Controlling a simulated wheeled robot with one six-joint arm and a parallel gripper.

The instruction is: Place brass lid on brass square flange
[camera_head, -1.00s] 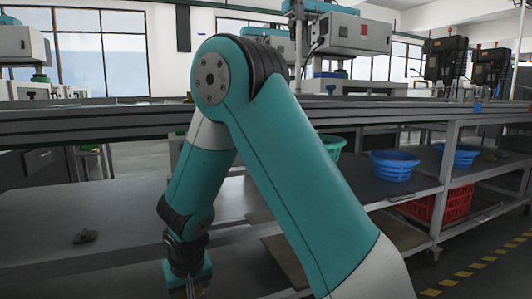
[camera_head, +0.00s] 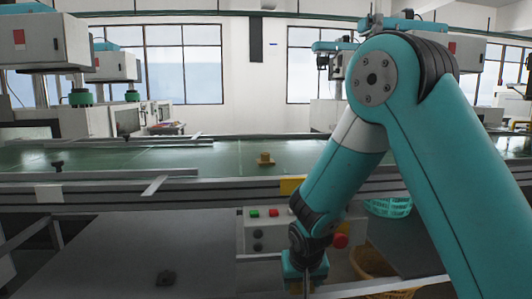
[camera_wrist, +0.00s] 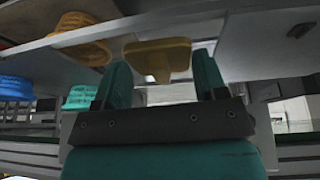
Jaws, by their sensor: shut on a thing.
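A brass lid (camera_wrist: 158,57), yellow with a wide plate and a narrower stem, sits between the two fingers in the wrist view. My gripper (camera_wrist: 160,68) is shut on it. In the head view my gripper (camera_head: 304,284) hangs at the bottom edge, below the conveyor's height, and the lid is mostly hidden there. A small brass piece with a square base and raised middle, which looks like the brass square flange (camera_head: 265,160), stands on the green conveyor belt. It is up and left of my gripper and well apart from it.
The conveyor (camera_head: 110,158) has metal guide bars left of the flange. Its front rail and a control box (camera_head: 262,232) with buttons stand between gripper and belt. A teal basket (camera_head: 388,207) and a yellow basket (camera_head: 375,262) are at right. A small dark part (camera_head: 166,278) lies on the grey shelf.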

